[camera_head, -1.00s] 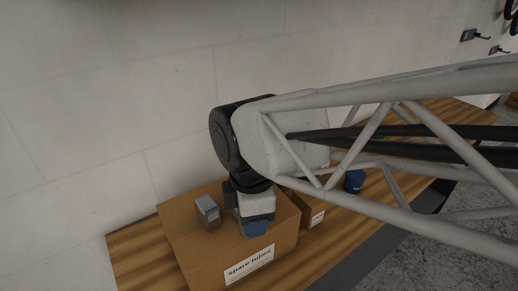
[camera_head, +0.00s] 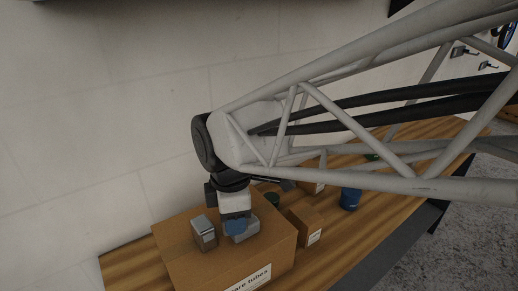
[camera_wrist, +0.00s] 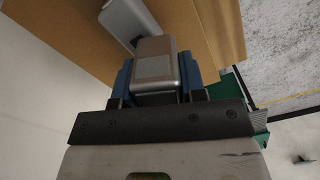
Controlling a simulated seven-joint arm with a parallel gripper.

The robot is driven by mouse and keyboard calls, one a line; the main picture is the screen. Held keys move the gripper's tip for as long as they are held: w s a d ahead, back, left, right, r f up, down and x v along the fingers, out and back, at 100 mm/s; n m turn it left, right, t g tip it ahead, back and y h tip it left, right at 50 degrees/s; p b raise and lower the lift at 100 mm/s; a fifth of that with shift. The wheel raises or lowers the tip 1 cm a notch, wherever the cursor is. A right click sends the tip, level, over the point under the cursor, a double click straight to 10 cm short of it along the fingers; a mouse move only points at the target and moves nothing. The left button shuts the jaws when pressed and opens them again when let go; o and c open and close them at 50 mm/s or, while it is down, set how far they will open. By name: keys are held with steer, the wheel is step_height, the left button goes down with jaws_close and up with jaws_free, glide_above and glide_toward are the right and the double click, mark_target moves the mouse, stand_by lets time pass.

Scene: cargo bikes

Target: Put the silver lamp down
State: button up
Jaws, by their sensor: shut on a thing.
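My gripper (camera_head: 236,226) points down over the top of a cardboard box and is shut on a silver lamp (camera_wrist: 155,68), a grey block with rounded edges held between blue fingers. In the head view its lower part (camera_head: 246,237) shows below the near blue finger. I cannot tell whether it touches the box top. A second silver, block-shaped thing (camera_head: 204,233) stands on the box, left of the gripper. It also shows in the wrist view (camera_wrist: 122,20), just beyond the held lamp.
The cardboard box (camera_head: 190,270), labelled spare tubes, stands on a wooden bench (camera_head: 345,240) against a pale wall. A smaller carton (camera_head: 303,228), a dark green thing (camera_head: 272,199) and a blue cup-like thing (camera_head: 350,199) are to the right. Bare bench lies in front of them.

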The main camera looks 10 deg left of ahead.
glide_above(218, 214)
steer(key=shift+f, duration=0.5)
stand_by(0.3)
steer(key=shift+f, duration=1.75)
steer(key=shift+f, duration=0.15)
steer(key=o, duration=0.9)
steer(key=shift+o, duration=0.2)
step_height(218, 214, up, 12)
steer(key=shift+r, duration=0.2)
